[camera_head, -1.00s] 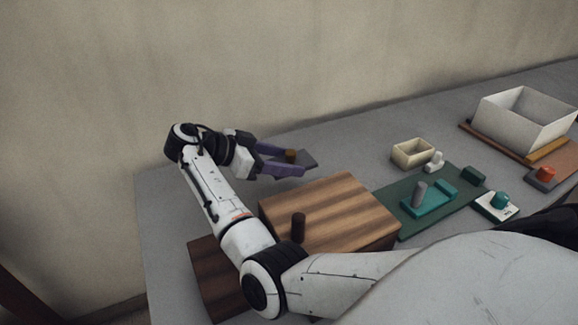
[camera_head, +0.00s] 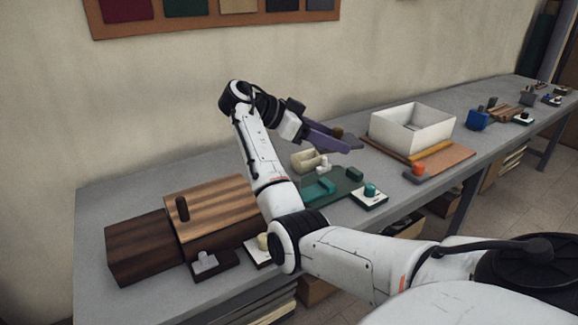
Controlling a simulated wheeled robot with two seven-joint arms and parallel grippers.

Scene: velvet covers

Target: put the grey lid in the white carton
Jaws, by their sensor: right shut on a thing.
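The white carton (camera_head: 435,139) is an open-topped box on a brown board toward the back right of the table. My right gripper (camera_head: 338,141) has purple fingers and is shut on the grey lid (camera_head: 354,143), holding it by its brown knob (camera_head: 337,132). The lid is mostly hidden by the fingers. It is in the air to the left of the carton, apart from it. My left gripper is not in view.
A cream box (camera_head: 303,160) and a green mat (camera_head: 345,184) with teal pieces lie below the gripper. A striped wooden box (camera_head: 215,208) stands at left. An orange piece (camera_head: 418,168) sits before the carton. Several small items stand far right.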

